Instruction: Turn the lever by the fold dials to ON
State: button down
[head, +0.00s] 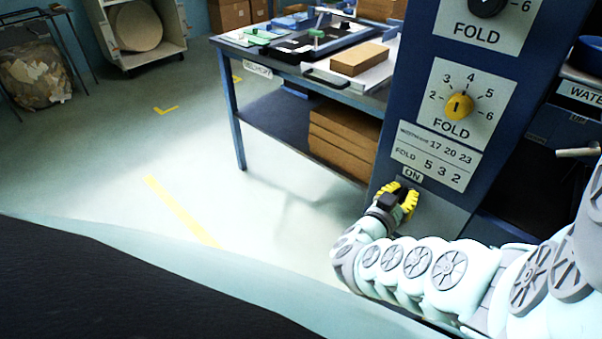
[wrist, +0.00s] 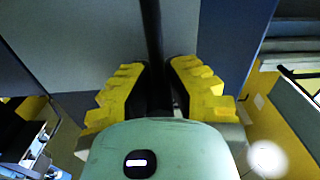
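The blue machine column (head: 398,130) stands at right in the head view, with an ON label (head: 412,175) low on its face. My gripper (head: 411,200) is at the grey plate just below that label. Its yellow fingers and wrist hide the lever in the head view. In the wrist view a dark bar, which looks like the lever (wrist: 152,40), runs from the top edge down between the yellow fingers (wrist: 157,80). The fingers lie close along both sides of it and appear shut on it. The lever's angle against the label cannot be read.
A yellow fold dial (head: 459,106) and a number card (head: 436,155) are above the gripper. A blue workbench (head: 235,110) with boxes and a tray stands behind, left of the column. A metal handle (head: 578,152) sticks out at right. Floor is open at left.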

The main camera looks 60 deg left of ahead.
jog(key=c, duration=0.9)
grip_release()
jog(key=shift+a, duration=0.1)
jog(key=shift+o, duration=0.2)
jog(key=shift+s+d+f, duration=0.15)
jog(key=shift+s+d, duration=0.15)
jog(key=shift+s, duration=0.4)
jog(key=v, duration=1)
jog(key=shift+s, duration=0.25)
